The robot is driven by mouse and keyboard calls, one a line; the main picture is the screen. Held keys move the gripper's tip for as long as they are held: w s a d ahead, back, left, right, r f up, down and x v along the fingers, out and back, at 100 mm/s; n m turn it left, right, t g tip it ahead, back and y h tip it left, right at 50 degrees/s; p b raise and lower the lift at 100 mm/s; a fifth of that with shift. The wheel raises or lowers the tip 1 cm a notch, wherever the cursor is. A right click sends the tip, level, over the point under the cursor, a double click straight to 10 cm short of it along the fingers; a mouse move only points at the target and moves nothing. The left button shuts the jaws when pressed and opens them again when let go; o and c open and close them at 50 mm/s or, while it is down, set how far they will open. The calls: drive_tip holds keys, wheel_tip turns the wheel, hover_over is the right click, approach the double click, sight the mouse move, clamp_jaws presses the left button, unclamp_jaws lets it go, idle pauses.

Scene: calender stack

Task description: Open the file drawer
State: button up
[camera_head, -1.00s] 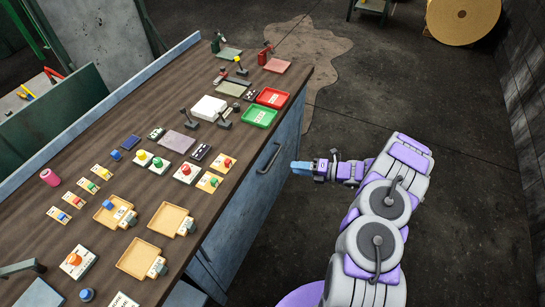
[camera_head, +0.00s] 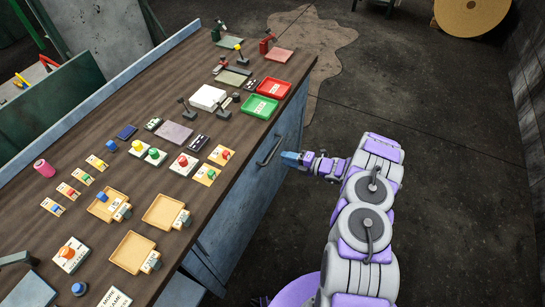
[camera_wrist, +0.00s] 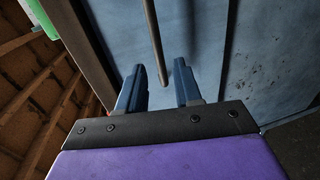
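The blue-grey cabinet under the worktop has a drawer front (camera_head: 262,180) with a dark bar handle (camera_head: 270,150) near its top edge. The handle also shows in the wrist view (camera_wrist: 154,42) as a thin bar that ends just beyond my fingertips. My gripper (camera_head: 291,158) is close to the handle, on its right. The drawer front looks flush with the cabinet. Whether a finger touches the handle cannot be told.
The wooden worktop (camera_head: 150,165) holds several trays, switches and buttons, with a red tray (camera_head: 274,89) and a green tray (camera_head: 259,107) near its edge above the handle. The dark floor (camera_head: 440,150) to the right of the cabinet is clear.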

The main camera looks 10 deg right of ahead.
sight(271, 154)
drive_tip(key=b+x, duration=0.1)
drive_tip(key=x, duration=0.6)
drive_tip(key=shift+w+a, duration=0.1)
drive_tip(key=shift+a, duration=0.25)
drive_tip(key=shift+d, duration=0.1)
clamp_jaws()
